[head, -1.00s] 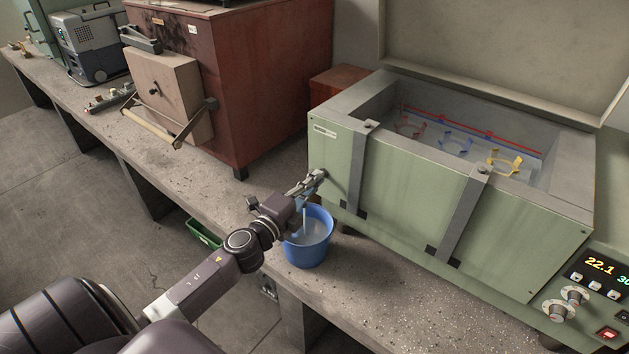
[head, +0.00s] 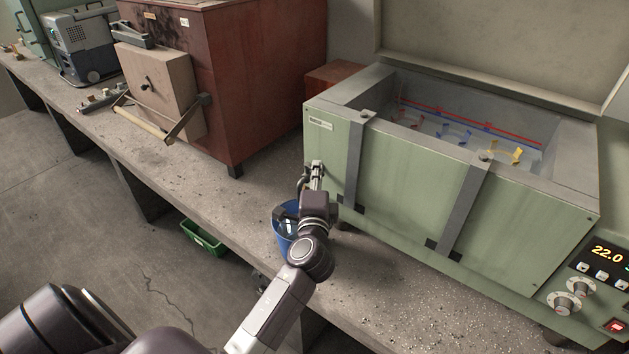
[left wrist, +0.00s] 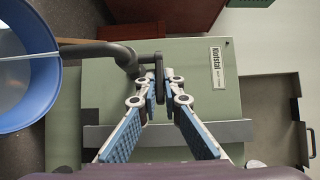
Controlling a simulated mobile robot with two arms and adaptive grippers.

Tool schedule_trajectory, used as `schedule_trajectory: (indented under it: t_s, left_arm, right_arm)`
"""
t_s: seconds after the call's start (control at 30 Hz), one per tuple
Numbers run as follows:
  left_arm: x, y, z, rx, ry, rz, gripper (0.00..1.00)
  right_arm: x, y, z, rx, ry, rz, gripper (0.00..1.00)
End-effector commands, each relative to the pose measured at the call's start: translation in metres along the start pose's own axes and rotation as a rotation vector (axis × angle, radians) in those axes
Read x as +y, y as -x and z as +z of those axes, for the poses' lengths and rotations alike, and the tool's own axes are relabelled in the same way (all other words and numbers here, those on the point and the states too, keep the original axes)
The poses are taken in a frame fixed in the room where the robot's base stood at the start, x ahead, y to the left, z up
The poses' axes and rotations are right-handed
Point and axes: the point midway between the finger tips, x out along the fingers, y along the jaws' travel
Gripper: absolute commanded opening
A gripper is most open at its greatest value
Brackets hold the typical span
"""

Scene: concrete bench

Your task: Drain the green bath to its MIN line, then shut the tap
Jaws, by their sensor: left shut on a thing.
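The green bath (head: 410,195) stands on the bench, its lid raised. Inside its far wall run a red line (head: 430,108) and a blue line (head: 500,137); the water level against them is hard to tell. My left gripper (head: 316,170) is at the bath's left front corner. In the left wrist view its fingers are shut on the dark tap lever (left wrist: 159,80), beside the tap's curved pipe (left wrist: 115,52). A thin pale stream crosses the mouth of the blue bucket (left wrist: 40,88). In the head view my arm partly hides the bucket (head: 284,241). My right gripper is not in view.
A control panel (head: 600,270) reads 22.0. A green crate (head: 203,239) is on the floor under the bench. The bench's front right is clear.

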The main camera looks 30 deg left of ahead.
Motion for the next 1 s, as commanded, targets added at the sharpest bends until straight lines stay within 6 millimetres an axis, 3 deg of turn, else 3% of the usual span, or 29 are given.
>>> schedule_trajectory:
  t_s: [0.03,0.3,0.9,1.0]
  left_arm:
    - [0.007,-0.001,-0.003,-0.032,0.007,0.002,0.0]
    - [0.005,-0.004,-0.004,-0.158,0.002,0.002,0.0]
    - [0.002,-0.006,-0.004,-0.204,-0.001,0.003,0.0]
    - [0.002,-0.006,-0.004,-0.204,-0.001,0.002,0.15]
  right_arm:
    - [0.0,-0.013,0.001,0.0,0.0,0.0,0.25]
    - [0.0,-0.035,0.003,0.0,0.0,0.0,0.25]
    - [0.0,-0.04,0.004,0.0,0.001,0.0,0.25]
    - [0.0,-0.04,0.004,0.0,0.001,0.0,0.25]
